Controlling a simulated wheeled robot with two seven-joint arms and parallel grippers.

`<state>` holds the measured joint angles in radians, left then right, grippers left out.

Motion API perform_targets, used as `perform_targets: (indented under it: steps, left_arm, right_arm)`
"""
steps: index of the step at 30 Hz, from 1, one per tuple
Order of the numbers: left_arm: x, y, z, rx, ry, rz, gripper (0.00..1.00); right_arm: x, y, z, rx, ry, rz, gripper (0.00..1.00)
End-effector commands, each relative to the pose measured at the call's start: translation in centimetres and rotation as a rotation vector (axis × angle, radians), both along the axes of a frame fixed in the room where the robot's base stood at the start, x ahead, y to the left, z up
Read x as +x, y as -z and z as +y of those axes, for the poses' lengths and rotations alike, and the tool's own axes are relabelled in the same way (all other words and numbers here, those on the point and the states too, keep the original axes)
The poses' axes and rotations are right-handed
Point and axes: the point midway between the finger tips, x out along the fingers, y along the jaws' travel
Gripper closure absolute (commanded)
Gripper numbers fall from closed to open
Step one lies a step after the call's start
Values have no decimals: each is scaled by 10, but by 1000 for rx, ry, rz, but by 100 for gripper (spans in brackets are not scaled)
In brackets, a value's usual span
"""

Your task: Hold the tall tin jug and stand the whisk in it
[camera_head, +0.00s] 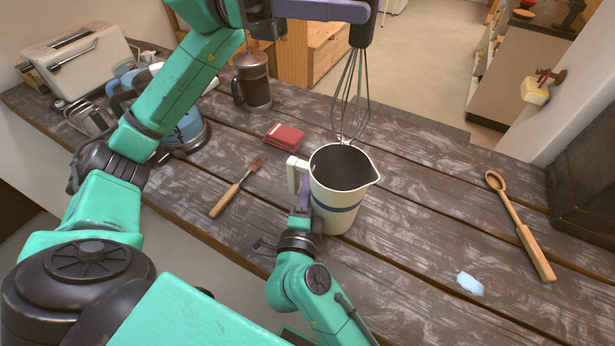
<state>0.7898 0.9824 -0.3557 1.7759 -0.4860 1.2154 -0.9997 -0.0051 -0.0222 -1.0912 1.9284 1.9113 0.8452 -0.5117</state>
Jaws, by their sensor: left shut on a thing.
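The tall tin jug (338,208), cream with blue bands, stands upright on the wooden table, its handle (295,174) to the left and its spout to the right. My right gripper (301,214) comes in from below and is at the handle side, seemingly shut on the handle; its fingertips are partly hidden. My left gripper (350,11), at the top edge, is shut on the dark handle of the whisk (353,92). The whisk hangs wires down, nearly upright. Its lower end shows at the jug's far rim, not visibly inside; whether it touches the rim I cannot tell.
A red block (284,137) and a wooden-handled fork (235,189) lie left of the jug. A dark press pot (252,82) and a cream toaster (78,62) stand farther back. A wooden spoon (521,226) lies right. The table between spoon and jug is mostly clear.

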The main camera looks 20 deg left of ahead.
Motion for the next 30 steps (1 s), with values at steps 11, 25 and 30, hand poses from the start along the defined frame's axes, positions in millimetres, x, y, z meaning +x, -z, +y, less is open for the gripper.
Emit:
perform_targets:
  steps: [11, 25, 30]
  left_arm:
    - [0, 0, 0, 0, 0, 0, 100]
    - [0, 0, 0, 0, 0, 0, 100]
    - [0, 0, 0, 0, 0, 0, 100]
  right_arm:
    - [0, 3, 0, 1, 0, 0, 100]
    - [0, 10, 0, 1, 1, 0, 48]
    - [0, 9, 0, 1, 1, 0, 48]
